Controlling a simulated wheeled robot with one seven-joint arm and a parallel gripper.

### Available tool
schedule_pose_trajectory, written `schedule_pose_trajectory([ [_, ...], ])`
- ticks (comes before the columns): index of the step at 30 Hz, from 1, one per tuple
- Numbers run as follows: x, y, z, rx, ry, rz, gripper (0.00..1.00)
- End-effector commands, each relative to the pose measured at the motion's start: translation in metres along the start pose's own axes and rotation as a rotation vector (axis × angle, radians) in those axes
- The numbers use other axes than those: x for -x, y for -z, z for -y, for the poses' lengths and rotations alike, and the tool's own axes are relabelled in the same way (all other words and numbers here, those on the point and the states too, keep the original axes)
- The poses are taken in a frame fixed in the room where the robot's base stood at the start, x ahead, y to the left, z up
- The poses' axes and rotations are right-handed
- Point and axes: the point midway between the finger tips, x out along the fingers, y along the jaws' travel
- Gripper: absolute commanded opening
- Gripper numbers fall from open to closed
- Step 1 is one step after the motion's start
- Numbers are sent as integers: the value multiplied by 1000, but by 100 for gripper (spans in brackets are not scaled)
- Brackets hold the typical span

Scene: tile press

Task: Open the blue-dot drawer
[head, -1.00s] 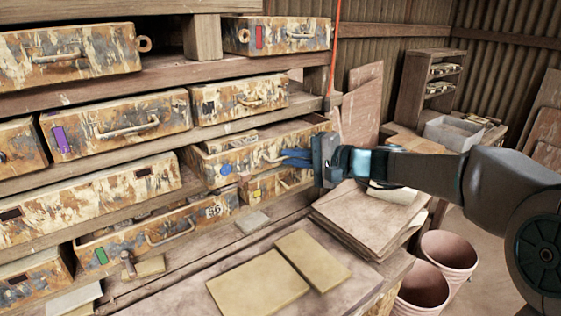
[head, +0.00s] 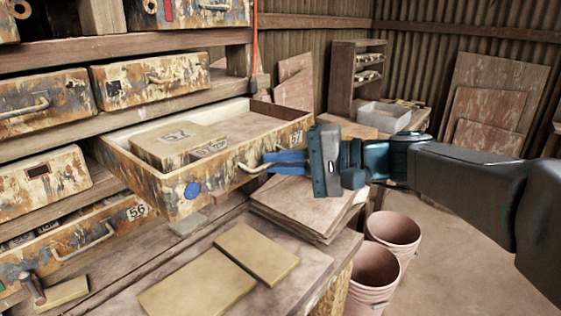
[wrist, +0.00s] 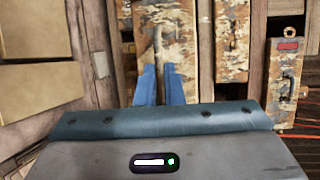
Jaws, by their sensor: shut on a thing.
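The blue-dot drawer (head: 215,177) is pulled well out of the rack in the head view, its inside showing. The blue dot (head: 193,190) is on its worn front, left of the handle.
Stacked boards (head: 290,207) lie below the gripper on the bench. Flat tan tiles (head: 257,253) lie nearer me. Two pink buckets (head: 392,240) stand on the floor at right. Other drawers (head: 150,78) are shut above. Floor at far right is clear.

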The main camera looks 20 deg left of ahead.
Motion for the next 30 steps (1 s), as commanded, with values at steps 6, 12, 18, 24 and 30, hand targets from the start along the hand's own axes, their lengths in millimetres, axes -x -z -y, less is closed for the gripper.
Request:
schedule_pose_trajectory([
  [6,1,1,-5,-5,-8,1,0],
  [12,1,0,-4,-4,-5,1,30],
  [18,0,0,-2,-2,-3,2,30],
  [24,18,1,-2,-1,-2,-3,30],
  [30,62,1,-2,-1,-3,-5,30],
])
